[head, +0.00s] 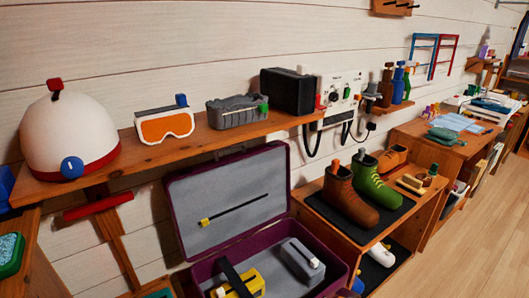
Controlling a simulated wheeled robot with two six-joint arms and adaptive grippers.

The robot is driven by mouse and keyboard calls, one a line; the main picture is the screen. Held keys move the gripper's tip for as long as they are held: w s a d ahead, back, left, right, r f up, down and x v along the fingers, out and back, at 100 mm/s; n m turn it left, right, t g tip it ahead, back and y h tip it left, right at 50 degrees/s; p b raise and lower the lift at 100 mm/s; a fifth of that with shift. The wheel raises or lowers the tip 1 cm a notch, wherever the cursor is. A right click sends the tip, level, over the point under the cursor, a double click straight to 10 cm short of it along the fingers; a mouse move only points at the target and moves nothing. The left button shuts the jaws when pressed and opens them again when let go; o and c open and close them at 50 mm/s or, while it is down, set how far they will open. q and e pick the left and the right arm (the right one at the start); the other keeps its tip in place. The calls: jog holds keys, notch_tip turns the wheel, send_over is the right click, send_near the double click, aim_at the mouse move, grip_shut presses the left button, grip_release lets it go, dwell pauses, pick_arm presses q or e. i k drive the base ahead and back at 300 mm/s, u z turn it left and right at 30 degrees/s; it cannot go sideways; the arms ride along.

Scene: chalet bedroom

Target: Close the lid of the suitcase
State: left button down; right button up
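The suitcase (316,246) is purple and stands open at the bottom middle of the head view. Its lid (240,185) is raised, tilted back toward the white wall, with its grey lining facing me. A black strap with a yellow end (234,211) lies across the lining. Inside the base are a grey box-like item (302,260) and a yellow item (240,287) with a black band over it. The near part of the suitcase is cut off by the picture's bottom edge. Neither of my grippers is in view.
A wooden shelf (200,142) above the lid holds a white helmet (65,135), orange goggles (167,126), a grey case (237,110) and a black box (288,91). A wooden shoe rack (345,227) with boots stands close at right. Floor (465,245) is clear farther right.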

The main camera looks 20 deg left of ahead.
aim_at(244, 192)
jog(key=z, duration=0.1)
jog(key=i, duration=0.45)
jog(key=u, duration=1.9)
